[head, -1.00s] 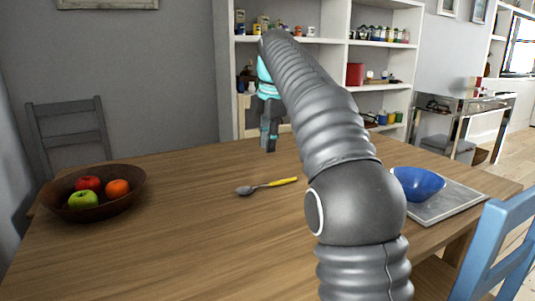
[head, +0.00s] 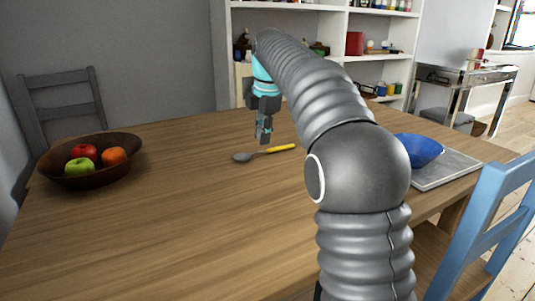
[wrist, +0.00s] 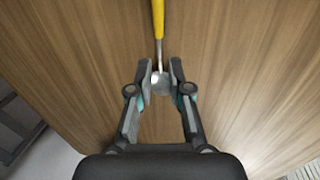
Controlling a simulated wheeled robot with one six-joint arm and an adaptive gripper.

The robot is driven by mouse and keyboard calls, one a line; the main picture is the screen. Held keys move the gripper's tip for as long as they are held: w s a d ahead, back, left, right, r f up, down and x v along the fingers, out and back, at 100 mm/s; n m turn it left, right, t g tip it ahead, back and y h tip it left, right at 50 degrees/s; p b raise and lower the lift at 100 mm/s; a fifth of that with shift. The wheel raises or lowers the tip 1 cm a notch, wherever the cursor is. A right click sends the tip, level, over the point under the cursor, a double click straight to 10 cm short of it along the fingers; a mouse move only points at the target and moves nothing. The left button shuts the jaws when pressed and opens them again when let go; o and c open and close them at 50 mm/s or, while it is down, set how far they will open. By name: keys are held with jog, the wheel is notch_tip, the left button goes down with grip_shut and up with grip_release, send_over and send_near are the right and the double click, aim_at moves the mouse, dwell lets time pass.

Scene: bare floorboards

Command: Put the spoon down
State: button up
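The spoon (head: 280,149), with a yellow handle and grey metal bowl, lies on the wooden table (head: 170,220). Its handle points to the right in the head view. My gripper (head: 264,139) hangs above the table, just behind or over the spoon in that view. In the wrist view my gripper (wrist: 161,68) has its fingers apart with nothing clamped. The spoon (wrist: 159,32) shows there with its handle pointing away and its bowl in line with the gap between the fingertips. I cannot tell the exact height of the fingertips above it.
A brown bowl (head: 112,172) with apples and an orange stands on the table's left. A blue bowl (head: 420,149) and a grey tray (head: 450,168) are at the right. Chairs stand at the left and right (head: 490,225). The table's middle is clear.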

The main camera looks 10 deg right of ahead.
aim_at(262, 156)
jog(key=f, duration=0.2)
jog(key=w+f+b, duration=0.1)
jog(key=f, duration=0.1)
jog(key=shift+f, duration=0.15)
grip_shut()
notch_tip(262, 156, up, 5)
jog(key=shift+f+p, duration=0.2)
jog(key=shift+p, duration=0.65)
jog(key=s+d+r, duration=0.5)
jog(key=d+r, duration=0.1)
jog(key=d, duration=0.4)
jog(key=shift+s+r+p, duration=0.2)
jog(key=shift+r+p, duration=0.05)
jog(key=shift+p, duration=0.1)
